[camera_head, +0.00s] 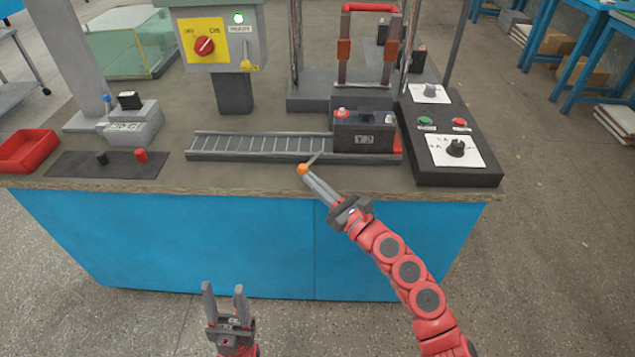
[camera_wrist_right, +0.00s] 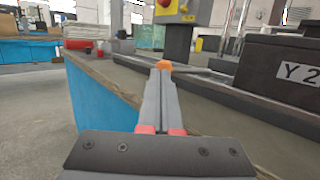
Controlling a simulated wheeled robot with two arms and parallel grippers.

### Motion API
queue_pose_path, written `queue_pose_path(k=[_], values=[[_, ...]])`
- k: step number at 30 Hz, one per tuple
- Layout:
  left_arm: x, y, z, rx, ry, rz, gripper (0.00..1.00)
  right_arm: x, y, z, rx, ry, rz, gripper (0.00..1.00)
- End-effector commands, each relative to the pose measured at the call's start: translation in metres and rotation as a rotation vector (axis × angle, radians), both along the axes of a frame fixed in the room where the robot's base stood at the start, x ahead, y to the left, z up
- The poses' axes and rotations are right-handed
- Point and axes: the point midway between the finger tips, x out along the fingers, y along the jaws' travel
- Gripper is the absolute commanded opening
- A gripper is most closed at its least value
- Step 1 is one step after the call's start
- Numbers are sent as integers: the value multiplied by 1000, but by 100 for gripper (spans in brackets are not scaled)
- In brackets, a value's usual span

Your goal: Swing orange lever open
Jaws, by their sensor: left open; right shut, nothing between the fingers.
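The orange lever shows as an orange knob (camera_head: 302,169) on a thin grey rod that runs to the front of the roller track (camera_head: 240,157), just left of the battery marked Y 2 (camera_head: 365,138). My right gripper (camera_head: 309,179) is shut, with its fingertips at the knob. In the right wrist view the orange knob (camera_wrist_right: 163,65) sits right beyond the shut fingertips (camera_wrist_right: 160,76), and its rod points right. I cannot tell whether the fingers touch it. My left gripper (camera_head: 224,291) is open and empty, low in front of the blue bench, away from the lever.
A dark control panel (camera_head: 455,165) with knobs and buttons stands right of the battery. A press frame with a red handle (camera_head: 369,8) stands behind. A yellow switch box (camera_head: 207,46) is at the back. A red tray (camera_head: 28,150) sits at the left edge.

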Motion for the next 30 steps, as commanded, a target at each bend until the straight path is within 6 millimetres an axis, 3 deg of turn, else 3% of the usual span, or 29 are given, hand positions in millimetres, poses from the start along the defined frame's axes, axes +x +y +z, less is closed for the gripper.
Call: queue_pose_path(k=[24, 30], values=[[0, 0, 54, 0, 0, 0, 50, 5, 18, 3, 1, 4, -388, 0], [0, 0, 75, 0, 0, 0, 50, 10, 33, 5, 3, 5, -522, 0]])
